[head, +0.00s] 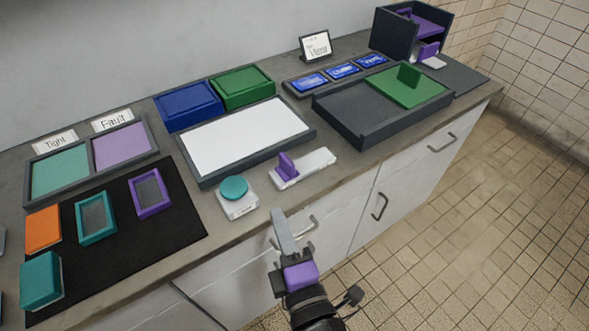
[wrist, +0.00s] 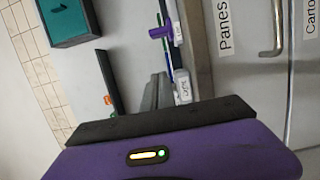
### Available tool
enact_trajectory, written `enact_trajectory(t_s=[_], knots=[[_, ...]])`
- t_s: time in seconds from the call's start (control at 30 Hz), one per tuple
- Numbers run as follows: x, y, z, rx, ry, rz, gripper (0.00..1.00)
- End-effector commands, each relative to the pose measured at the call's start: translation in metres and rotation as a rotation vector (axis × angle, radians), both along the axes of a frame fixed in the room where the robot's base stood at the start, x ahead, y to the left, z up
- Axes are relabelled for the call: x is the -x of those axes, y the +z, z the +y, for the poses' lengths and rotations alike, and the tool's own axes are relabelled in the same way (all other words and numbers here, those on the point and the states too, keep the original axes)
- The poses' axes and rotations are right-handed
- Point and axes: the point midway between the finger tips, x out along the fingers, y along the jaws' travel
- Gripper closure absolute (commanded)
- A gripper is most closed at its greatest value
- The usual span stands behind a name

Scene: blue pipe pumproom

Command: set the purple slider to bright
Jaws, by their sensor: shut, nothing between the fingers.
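The purple slider (head: 287,166) is an upright purple tab at the left end of a pale base plate (head: 318,162) near the counter's front edge. Any marks on the plate are too small to read. In the wrist view a purple tab (wrist: 160,33), apparently the slider, sticks out from a pale strip. My gripper (head: 281,232) is in front of the counter, nearer the camera than the slider and apart from it. Its grey fingers (wrist: 156,92) are together and empty in the wrist view.
A round teal button (head: 234,188) on a white base stands left of the slider. A white panel in a dark frame (head: 245,137) lies behind, and a dark tray (head: 348,117) lies to the right. Cabinet handles (head: 380,206) stick out below the counter. The tiled floor at right is clear.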

Motion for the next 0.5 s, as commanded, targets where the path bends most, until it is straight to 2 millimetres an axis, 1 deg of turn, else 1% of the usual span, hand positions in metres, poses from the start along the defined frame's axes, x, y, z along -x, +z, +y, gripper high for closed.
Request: enact_trajectory(t_s=[0.33, 0.43, 0.5], knots=[[-0.001, 0.000, 0.000, 0.001, 0.001, -0.001, 1.00], [-0.006, 0.002, 0.002, 0.000, 0.001, -0.003, 1.00], [-0.013, 0.002, 0.005, 0.000, 0.001, -0.003, 1.00]])
